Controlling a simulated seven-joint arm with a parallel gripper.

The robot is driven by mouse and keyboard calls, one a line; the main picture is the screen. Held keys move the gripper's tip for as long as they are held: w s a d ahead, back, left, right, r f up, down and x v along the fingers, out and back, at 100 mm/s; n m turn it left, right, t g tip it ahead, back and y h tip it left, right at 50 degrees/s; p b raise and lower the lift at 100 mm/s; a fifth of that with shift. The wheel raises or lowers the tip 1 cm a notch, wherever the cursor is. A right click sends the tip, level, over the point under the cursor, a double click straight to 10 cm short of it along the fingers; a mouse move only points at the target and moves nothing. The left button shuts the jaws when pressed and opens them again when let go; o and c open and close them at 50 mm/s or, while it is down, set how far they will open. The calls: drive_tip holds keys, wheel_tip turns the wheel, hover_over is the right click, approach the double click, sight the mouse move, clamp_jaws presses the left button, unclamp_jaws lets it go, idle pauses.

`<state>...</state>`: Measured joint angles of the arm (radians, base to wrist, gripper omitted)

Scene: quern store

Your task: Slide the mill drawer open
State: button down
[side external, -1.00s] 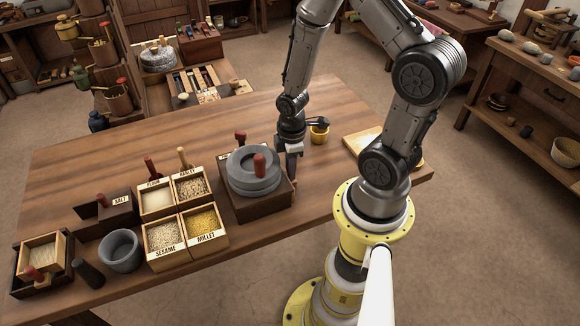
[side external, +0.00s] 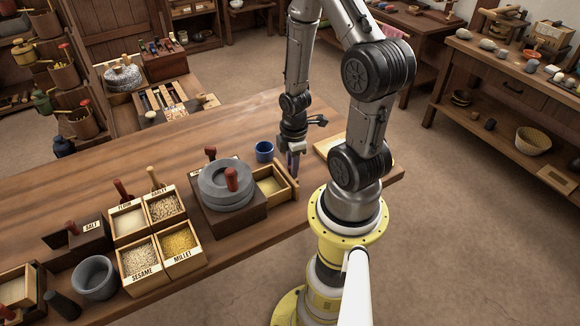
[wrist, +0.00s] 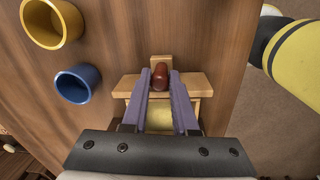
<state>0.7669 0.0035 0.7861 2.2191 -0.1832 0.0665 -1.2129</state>
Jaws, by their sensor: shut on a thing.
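The mill, a round grey quern (side external: 226,186) with a red handle on a dark wooden base (side external: 236,214), stands on the table. Its pale wooden drawer (side external: 268,187) sticks out of the base's right side, with yellowish material inside. My gripper (side external: 293,172) is at the drawer's outer end. In the wrist view its two purple-grey fingers (wrist: 161,80) are shut on the red-brown knob (wrist: 160,71) of the drawer front (wrist: 127,85). In the side view the fingers hide the knob.
A blue cup (side external: 264,152) stands behind the drawer; a yellow cup (wrist: 50,22) shows beside it in the wrist view. Grain boxes (side external: 160,238) and a grey mortar (side external: 95,278) stand left of the mill.

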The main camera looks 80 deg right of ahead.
drive_tip(key=c, duration=0.7)
unclamp_jaws()
drive_tip(key=shift+r, duration=0.15)
drive_tip(key=r, duration=1.3)
drive_tip(key=shift+s+a+r, duration=0.25)
drive_tip(key=shift+s+a, duration=0.05)
drive_tip(key=shift+a, duration=0.1)
